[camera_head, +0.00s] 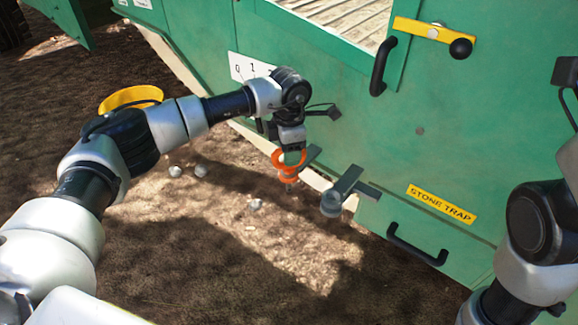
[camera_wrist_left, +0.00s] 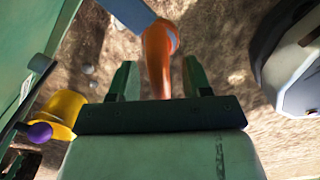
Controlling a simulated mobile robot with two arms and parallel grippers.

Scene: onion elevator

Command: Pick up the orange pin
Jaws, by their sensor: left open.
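The orange pin (camera_head: 288,174) has a ring-like top and stands near the lower edge of the green machine in the head view. In the left wrist view the orange pin (camera_wrist_left: 157,58) lies between the two fingers. My left gripper (camera_head: 292,157) reaches down to it from above and partly covers it. In the left wrist view my left gripper (camera_wrist_left: 159,80) is open, with a finger on each side of the pin and visible gaps. My right arm shows at the right edge of the head view, but its gripper jaws are not seen.
The green machine wall (camera_head: 440,140) stands close behind the pin. A bracket with a round grey end (camera_head: 331,203) juts out to its right. A black handle (camera_head: 417,246) sits under the yellow STONE TRAP label (camera_head: 441,204).

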